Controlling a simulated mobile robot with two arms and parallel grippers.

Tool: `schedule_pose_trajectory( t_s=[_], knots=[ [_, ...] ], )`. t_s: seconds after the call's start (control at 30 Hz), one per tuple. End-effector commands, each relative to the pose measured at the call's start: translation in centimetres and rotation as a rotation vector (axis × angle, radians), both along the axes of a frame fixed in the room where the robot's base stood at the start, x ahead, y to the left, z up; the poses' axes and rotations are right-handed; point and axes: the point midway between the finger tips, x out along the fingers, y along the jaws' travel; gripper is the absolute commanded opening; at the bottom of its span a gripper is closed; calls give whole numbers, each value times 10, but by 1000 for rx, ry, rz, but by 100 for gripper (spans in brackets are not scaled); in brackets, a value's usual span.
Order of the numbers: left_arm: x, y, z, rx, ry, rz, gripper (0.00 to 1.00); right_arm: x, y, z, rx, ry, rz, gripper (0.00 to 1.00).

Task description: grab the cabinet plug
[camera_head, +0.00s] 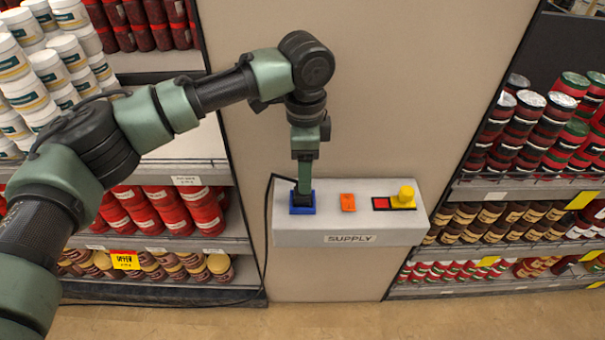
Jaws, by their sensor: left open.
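My left gripper (305,186) points straight down over the blue socket (302,210) at the left end of the white supply box. Its jaws are open, and its fingers are close above or around the dark plug, which they mostly hide. I cannot tell whether the fingers touch the plug. A black cable (267,215) runs from the plug's place, over the box's left side and down towards the floor. My right gripper is not in view.
The supply box (350,228) sticks out from a beige panel (390,90). On its top are an orange switch (347,202), a red patch (381,203) and a yellow knob (405,195). Stocked shelves flank the panel, with tiled floor below.

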Motion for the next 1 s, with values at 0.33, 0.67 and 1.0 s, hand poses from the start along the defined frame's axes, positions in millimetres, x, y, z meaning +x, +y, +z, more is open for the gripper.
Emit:
schedule_pose_trajectory(
  t_s=[0.33,0.67,1.0],
  knots=[
    [1,3,-27,5,1,3,60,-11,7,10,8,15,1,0],
    [2,5,-71,5,0,3,60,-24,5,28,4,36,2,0],
    [2,5,-77,3,-2,2,46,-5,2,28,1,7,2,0]
  ],
)
